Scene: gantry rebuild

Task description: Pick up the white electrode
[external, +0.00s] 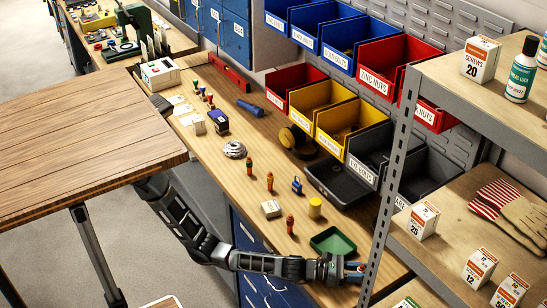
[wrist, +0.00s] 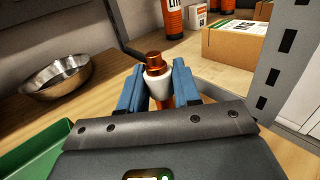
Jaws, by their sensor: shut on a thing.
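The white electrode (wrist: 159,84) shows in the wrist view as a white collar with a copper-coloured tip on top and an orange-brown part below. My gripper (wrist: 158,88) has its blue fingers closed on either side of it, and it stands roughly upright between them. In the external view my gripper (external: 355,272) is at the workbench's front right, beside the shelf post. The electrode cannot be made out clearly there. Its lower end is hidden by the gripper body in the wrist view.
A green tray (external: 332,243) lies left of my gripper. A grey shelf post (external: 383,200) stands close on its right. The wrist view shows a metal bowl (wrist: 55,80) and a cardboard box (wrist: 236,42). Several small parts stand along the bench (external: 232,183).

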